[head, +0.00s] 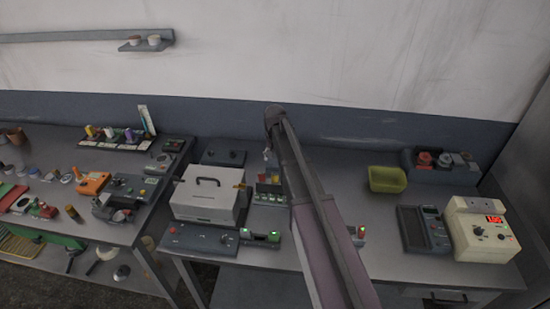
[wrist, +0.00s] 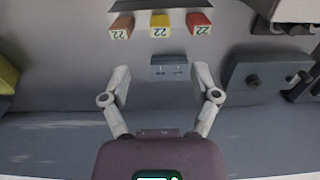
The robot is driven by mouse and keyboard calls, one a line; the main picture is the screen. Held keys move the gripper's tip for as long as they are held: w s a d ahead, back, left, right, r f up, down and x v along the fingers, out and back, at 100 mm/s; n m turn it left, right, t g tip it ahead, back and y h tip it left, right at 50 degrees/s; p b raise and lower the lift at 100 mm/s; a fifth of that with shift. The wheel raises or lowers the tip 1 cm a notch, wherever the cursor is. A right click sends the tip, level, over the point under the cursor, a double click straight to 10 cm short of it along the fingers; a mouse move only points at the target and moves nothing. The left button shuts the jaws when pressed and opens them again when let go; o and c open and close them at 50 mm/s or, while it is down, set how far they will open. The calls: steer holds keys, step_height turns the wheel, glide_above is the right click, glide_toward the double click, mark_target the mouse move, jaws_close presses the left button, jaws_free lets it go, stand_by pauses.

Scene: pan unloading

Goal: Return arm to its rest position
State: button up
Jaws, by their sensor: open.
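My gripper (wrist: 160,83) is open and empty in the wrist view, its two fingers spread apart. Beyond the fingertips is a small grey block (wrist: 171,68) with dark marks, and past it are a brown block (wrist: 121,27), a yellow block (wrist: 160,25) and a red block (wrist: 198,23), each labelled 22. In the head view my arm reaches up over the middle of the bench (head: 385,270). My gripper's fingers cannot be made out clearly there.
A white box with a handle (head: 208,197) stands left of my arm. A yellow-green bin (head: 387,179) stands right of it, with a cream device with a red display (head: 482,230) further right. A cluttered second table (head: 110,232) is at left. A wall rises behind.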

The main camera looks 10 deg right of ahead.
stand_by(0.3)
steer(key=s+a+f+n+b, duration=0.1)
steer(key=s+f+n+b, duration=0.1)
steer(key=s, duration=1)
steer(key=s+a+f+n+b, duration=0.1)
steer(key=s+f+b, duration=0.3)
steer(key=s, duration=0.9)
steer(key=shift+s+a+n, duration=0.25)
steer(key=shift+s+n, duration=0.05)
steer(key=shift+n, duration=0.3)
steer(key=c, duration=0.3)
